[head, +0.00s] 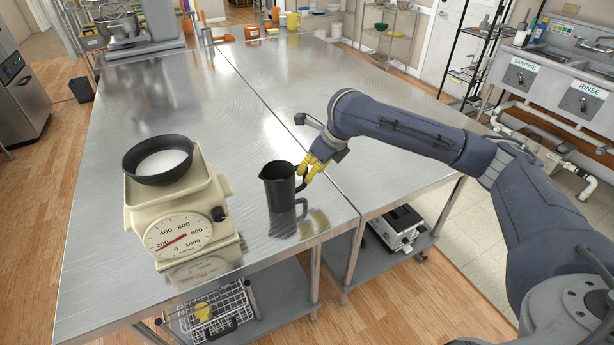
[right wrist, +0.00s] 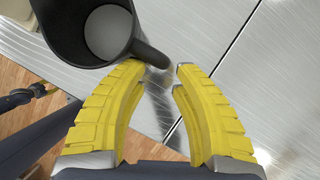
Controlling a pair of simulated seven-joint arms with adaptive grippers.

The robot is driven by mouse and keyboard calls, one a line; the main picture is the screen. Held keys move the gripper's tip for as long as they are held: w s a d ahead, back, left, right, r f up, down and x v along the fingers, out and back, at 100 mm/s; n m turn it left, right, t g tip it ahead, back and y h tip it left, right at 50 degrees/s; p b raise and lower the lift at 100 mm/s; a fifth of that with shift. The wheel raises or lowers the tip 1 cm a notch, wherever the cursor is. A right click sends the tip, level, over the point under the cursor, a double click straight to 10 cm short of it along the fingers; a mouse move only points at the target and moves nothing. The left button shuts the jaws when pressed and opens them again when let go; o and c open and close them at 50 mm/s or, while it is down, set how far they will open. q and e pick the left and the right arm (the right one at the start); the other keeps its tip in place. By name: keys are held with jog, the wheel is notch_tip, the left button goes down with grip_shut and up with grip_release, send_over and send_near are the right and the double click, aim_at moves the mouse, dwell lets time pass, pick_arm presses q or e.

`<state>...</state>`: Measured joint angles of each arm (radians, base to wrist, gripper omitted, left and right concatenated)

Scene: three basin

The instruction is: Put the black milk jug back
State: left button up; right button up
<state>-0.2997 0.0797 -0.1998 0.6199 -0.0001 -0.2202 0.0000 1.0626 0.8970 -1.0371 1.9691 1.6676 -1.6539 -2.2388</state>
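The black milk jug (head: 278,190) stands upright on the metal table near its front edge, right of the scale.
A cream scale (head: 180,205) with a black bowl (head: 157,160) of white contents stands left of the jug. The middle of the table is clear.

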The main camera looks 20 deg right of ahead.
jog(key=v, duration=0.7)
jog(key=shift+r, duration=0.3)
jog(key=shift+s, duration=0.1)
